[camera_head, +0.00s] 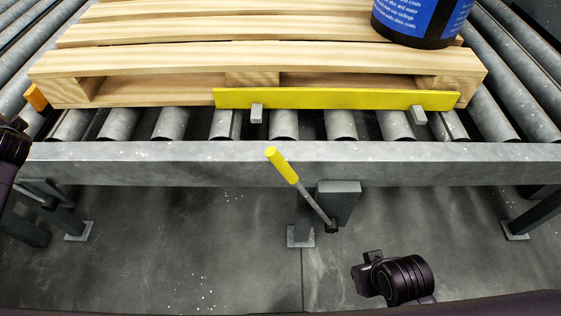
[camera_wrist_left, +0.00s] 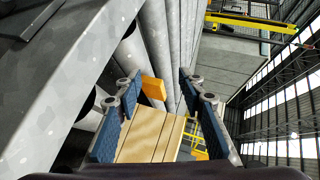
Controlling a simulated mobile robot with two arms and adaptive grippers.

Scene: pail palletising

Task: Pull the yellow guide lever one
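The guide lever (camera_head: 300,189) has a yellow grip and a thin grey rod. It hangs in front of the conveyor's front beam, its grip tilted up and left from a pivot by a grey box. A yellow guide bar (camera_head: 335,98) lies along the pallet's front edge. My left gripper (camera_wrist_left: 160,80) is open and empty in the left wrist view, well away from the lever. In the head view only a dark part of my left arm shows at the left edge. The dark wrist of my right arm (camera_head: 400,280) is below and right of the lever. Its fingers are hidden.
A wooden pallet (camera_head: 150,58) sits on the rollers (camera_head: 170,123), with a dark blue-labelled pail (camera_head: 425,18) on it. An orange block (camera_head: 36,97) is at the pallet's left corner. The grey front beam (camera_head: 140,160) crosses the view. The floor before it is clear.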

